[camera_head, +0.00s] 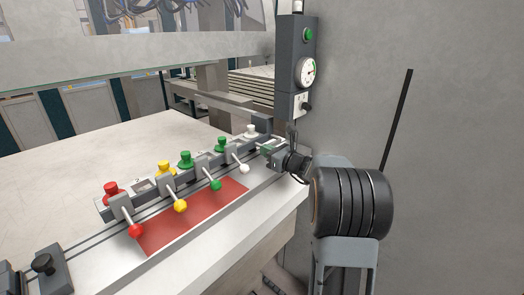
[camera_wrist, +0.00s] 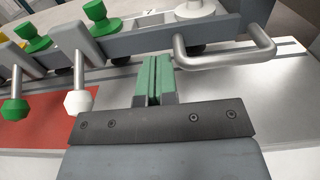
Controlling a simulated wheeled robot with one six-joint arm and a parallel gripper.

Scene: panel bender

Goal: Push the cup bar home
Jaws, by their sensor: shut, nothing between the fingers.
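The cup bar (camera_head: 152,187) is a long grey bar on the light table, topped by red, yellow, green and white cups. Levers with red, yellow, green and white knobs stand along its front. The wrist view shows its right part (camera_wrist: 140,44) with a grey U-shaped handle (camera_wrist: 228,58) at the end. My gripper (camera_head: 268,149) is at the bar's right end; in the wrist view its green fingertips (camera_wrist: 153,78) are shut and empty. They are in front of the bar, just left of the handle. I cannot tell whether they touch the bar.
A red plate (camera_head: 190,216) lies in front of the levers. A grey post with a green button and a gauge (camera_head: 306,72) stands behind my gripper. A grey block with a black knob (camera_head: 44,270) is at the lower left. The table (camera_head: 60,175) behind the bar is clear.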

